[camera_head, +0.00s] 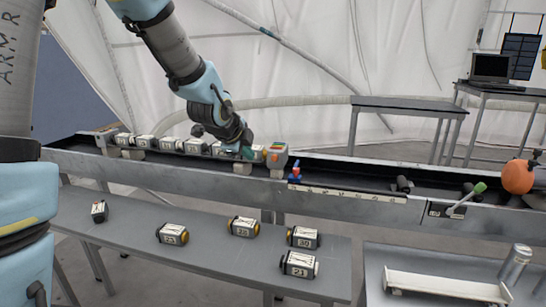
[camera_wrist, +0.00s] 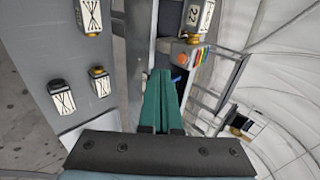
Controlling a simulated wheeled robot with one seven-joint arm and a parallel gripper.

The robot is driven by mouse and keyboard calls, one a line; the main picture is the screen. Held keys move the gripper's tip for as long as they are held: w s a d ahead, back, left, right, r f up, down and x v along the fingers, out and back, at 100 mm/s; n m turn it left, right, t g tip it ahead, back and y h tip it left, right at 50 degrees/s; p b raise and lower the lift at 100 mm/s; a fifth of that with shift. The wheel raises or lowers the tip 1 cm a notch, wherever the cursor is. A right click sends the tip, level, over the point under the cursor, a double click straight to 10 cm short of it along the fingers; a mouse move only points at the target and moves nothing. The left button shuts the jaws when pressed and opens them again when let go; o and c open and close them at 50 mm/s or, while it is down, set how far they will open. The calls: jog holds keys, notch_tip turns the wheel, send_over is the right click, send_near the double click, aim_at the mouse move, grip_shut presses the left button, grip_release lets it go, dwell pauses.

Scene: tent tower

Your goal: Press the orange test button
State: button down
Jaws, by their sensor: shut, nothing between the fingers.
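A small grey box (camera_head: 277,158) with orange and green patches stands on the long rail, right of the row of numbered blocks. It also shows in the wrist view (camera_wrist: 190,58), with a strip of coloured patches (camera_wrist: 200,55) on it. I cannot tell for sure which patch is the test button. My gripper (camera_head: 247,153) is just left of the box, over the right end of the block row. In the wrist view my gripper's green fingers (camera_wrist: 160,72) are together and empty, pointing beside the box. Contact cannot be told.
Several numbered blocks (camera_head: 243,227) lie on the front bench (camera_head: 130,238). A small red and blue piece (camera_head: 295,174) is right of the box. A green-tipped lever (camera_head: 467,199) and an orange ball (camera_head: 517,177) are farther right. The rail's middle right is mostly clear.

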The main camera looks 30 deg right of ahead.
aim_at(274, 158)
jog(key=shift+s+d+r+m, duration=0.15)
jog(key=shift+d+m, duration=0.15)
jog(key=shift+d, duration=0.15)
jog(key=shift+s+d+r+m, duration=0.15)
jog(key=shift+d+m, duration=0.15)
jog(key=shift+d, duration=0.15)
jog(key=shift+w, duration=0.15)
jog(key=p+x, duration=0.1)
jog(key=x, duration=0.3)
jog(key=d+r+p+x, duration=0.1)
jog(key=p+x, duration=0.1)
jog(key=x, duration=0.2)
jog(key=w+r+p+x, duration=0.1)
jog(key=x, duration=0.3)
jog(key=shift+w+d+f, duration=0.2)
jog(key=shift+w+d, duration=0.1)
jog(key=shift+d, duration=0.25)
